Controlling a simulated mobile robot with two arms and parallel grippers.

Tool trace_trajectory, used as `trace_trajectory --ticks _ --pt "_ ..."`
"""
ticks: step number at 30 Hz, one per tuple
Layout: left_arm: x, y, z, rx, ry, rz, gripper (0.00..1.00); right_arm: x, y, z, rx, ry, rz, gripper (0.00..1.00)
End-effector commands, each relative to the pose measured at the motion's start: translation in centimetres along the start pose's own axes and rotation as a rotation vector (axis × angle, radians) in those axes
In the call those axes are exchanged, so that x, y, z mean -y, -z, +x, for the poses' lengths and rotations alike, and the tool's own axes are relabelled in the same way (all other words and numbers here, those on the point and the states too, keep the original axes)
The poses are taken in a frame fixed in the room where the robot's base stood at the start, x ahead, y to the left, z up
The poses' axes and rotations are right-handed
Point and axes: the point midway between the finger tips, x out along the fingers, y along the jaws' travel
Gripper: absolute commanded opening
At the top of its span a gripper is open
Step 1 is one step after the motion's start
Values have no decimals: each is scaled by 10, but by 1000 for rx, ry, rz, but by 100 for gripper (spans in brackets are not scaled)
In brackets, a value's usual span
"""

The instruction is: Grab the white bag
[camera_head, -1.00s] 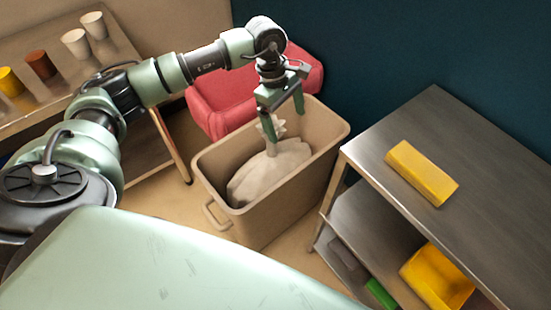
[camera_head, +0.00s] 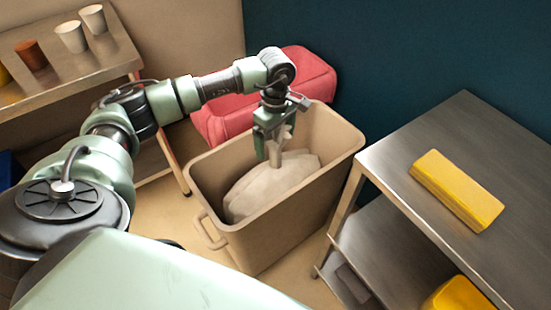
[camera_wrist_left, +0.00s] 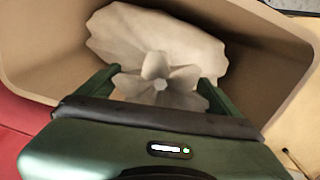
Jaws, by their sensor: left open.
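The white bag (camera_head: 270,187) lies inside a tan bin, with its gathered neck pointing up. My left gripper (camera_head: 274,154) points down into the bin, with its fingers around the bag's neck. In the left wrist view the bag (camera_wrist_left: 150,35) fills the bin's inside, and its flared, tied top sits between the two open green fingers of my left gripper (camera_wrist_left: 157,88). The fingers stand apart on either side of the top; whether they touch it I cannot tell. My right gripper is not in view.
The tan bin (camera_head: 300,218) has high walls around the bag. A red container (camera_head: 222,118) stands behind it. At right is a metal table (camera_head: 430,165) with a yellow block (camera_head: 456,190). At upper left a shelf (camera_head: 70,72) holds several cups.

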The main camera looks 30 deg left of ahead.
Motion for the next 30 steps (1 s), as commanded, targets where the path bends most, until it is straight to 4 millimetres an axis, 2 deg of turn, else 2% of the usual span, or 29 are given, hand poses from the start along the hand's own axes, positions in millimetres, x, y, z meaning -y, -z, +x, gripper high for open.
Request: trace_trajectory --ticks 3,6,12,13,21,23,30 --pt "1 -1 22 1 3 0 94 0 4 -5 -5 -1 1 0" --pt "0 -1 32 1 2 0 94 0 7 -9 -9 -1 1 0" --pt "0 0 33 0 0 0 94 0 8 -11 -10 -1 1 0" --pt "0 0 33 0 0 0 91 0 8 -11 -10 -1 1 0" --pt "0 0 32 0 0 0 16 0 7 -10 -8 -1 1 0" --pt "0 0 32 0 0 0 0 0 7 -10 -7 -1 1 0" --pt "-2 0 29 1 -7 0 0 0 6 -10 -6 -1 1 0"
